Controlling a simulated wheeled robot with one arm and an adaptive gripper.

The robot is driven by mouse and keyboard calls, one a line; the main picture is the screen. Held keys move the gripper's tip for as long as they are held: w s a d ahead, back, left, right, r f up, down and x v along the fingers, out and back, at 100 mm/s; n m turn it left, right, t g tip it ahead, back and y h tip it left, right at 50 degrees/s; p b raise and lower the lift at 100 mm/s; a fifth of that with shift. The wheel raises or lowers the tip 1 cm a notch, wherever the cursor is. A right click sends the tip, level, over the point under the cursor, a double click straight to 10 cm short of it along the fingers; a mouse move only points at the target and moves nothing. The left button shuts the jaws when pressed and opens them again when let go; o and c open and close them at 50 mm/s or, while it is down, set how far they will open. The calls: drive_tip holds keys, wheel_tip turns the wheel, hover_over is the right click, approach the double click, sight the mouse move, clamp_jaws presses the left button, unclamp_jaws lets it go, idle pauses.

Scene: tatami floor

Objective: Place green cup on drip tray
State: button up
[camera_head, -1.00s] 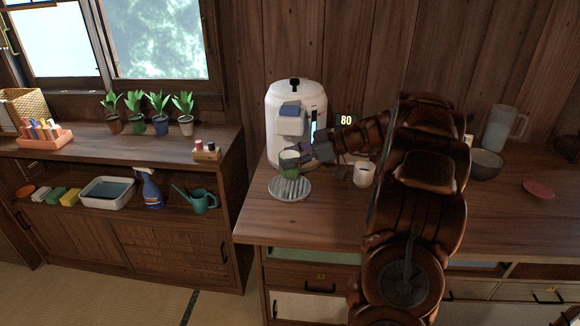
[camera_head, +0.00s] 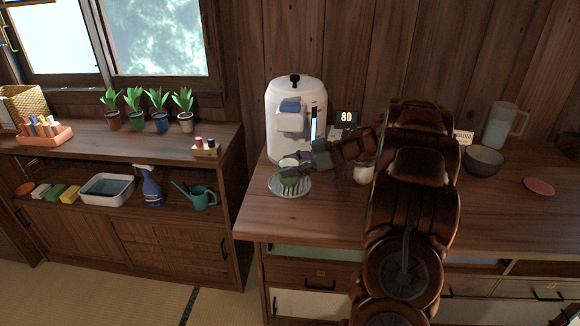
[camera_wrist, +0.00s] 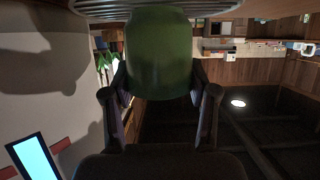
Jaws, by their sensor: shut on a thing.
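The green cup (camera_head: 288,179) has a pale top and looks roughly upright over the round, slatted drip tray (camera_head: 303,188). My gripper (camera_head: 307,161) reaches in from the right and is shut on the cup. In the wrist view the green cup (camera_wrist: 158,50) sits between the two fingers of my gripper (camera_wrist: 157,88). The drip tray (camera_wrist: 215,6) shows along the top edge there, right by the cup's base. I cannot tell whether the base touches the slats.
A white dispenser (camera_head: 294,105) stands just behind the tray. A white cup (camera_head: 364,173) is right of my gripper, partly hidden by my arm. A grey bowl (camera_head: 484,161), a pitcher (camera_head: 501,127) and a pink dish (camera_head: 538,187) stand farther right. The counter's front left is clear.

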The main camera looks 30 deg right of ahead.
drive_tip(key=o, duration=1.2)
drive_tip(key=shift+r, duration=0.1)
